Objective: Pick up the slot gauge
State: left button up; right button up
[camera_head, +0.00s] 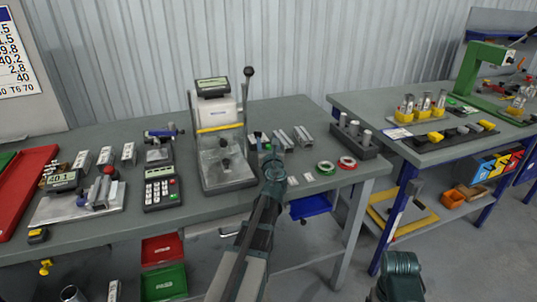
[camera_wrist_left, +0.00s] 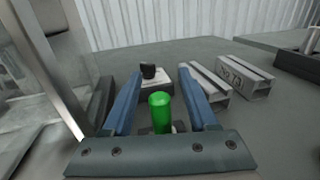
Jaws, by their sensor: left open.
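In the left wrist view, a green round-topped cylinder (camera_wrist_left: 160,112) stands upright between the blue fingers of my left gripper (camera_wrist_left: 160,73). It looks like the handle of the slot gauge, but its lower part is hidden by the gripper body. The fingers are open with a gap on both sides of it. In the head view my left gripper (camera_head: 262,139) reaches over the table, right of the grey test press (camera_head: 216,140), mostly hidden by my wrist. My right arm shows at the bottom right of the head view; its fingers do not show.
A dark block with a black knob (camera_wrist_left: 149,71) stands just beyond the fingers. Slotted metal blocks (camera_wrist_left: 208,86) lie close to the right finger. Green (camera_head: 326,168) and red (camera_head: 347,162) rings lie at the right.

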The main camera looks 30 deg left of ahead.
pick_arm(q)
grip_shut()
jog(key=shift+r, duration=0.15)
dwell(0.4)
